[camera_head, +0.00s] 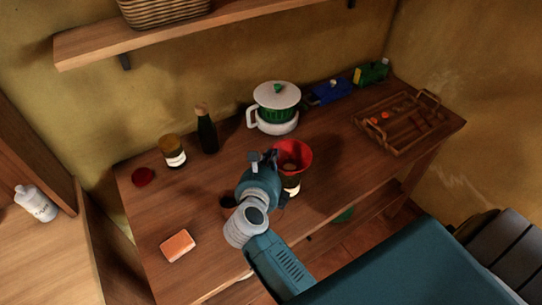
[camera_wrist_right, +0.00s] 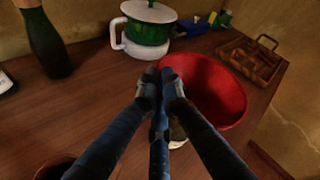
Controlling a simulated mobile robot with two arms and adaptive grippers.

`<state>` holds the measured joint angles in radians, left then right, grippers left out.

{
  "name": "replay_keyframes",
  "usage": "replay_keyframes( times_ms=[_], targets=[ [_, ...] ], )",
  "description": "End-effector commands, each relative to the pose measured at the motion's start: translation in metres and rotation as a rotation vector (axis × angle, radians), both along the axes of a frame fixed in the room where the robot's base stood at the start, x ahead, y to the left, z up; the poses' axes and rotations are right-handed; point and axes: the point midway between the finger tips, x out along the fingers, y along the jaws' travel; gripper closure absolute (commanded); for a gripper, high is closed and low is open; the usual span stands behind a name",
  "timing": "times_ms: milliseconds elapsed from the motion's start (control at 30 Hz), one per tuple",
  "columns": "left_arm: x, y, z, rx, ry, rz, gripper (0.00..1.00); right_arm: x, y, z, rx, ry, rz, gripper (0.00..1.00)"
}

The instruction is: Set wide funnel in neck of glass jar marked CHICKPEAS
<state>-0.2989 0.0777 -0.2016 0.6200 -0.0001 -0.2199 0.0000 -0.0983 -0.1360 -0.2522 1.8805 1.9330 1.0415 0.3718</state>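The wide red funnel (camera_head: 294,154) shows at the middle of the counter, its bowl facing up. It is large in the right wrist view (camera_wrist_right: 212,92). A jar with a pale label (camera_head: 292,186) stands directly below it, mostly hidden; the label cannot be read, and I cannot tell whether the spout is in the neck. My right gripper (camera_head: 265,160) is at the funnel's left edge. Its fingertips (camera_wrist_right: 161,82) are nearly together in the wrist view, apparently pinching the rim. Another labelled jar with a brown lid (camera_head: 173,150) stands at the back left. My left gripper is not in view.
A dark bottle (camera_head: 207,134) and a green-and-white lidded pot (camera_head: 275,107) stand behind. A wooden tray (camera_head: 376,133) is at the right. A dark round vessel (camera_head: 227,203) is close left of my arm. An orange sponge (camera_head: 178,246) lies front left; counter around it is clear.

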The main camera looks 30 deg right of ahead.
Motion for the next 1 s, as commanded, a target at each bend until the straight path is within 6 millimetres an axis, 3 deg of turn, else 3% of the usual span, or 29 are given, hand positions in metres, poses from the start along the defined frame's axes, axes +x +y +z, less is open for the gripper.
replay_keyframes(
  times_ms=[1000],
  targets=[
    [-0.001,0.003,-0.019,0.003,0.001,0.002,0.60,0.000,0.000,-0.025,-0.001,0.000,0.000,1.00]
  ],
)
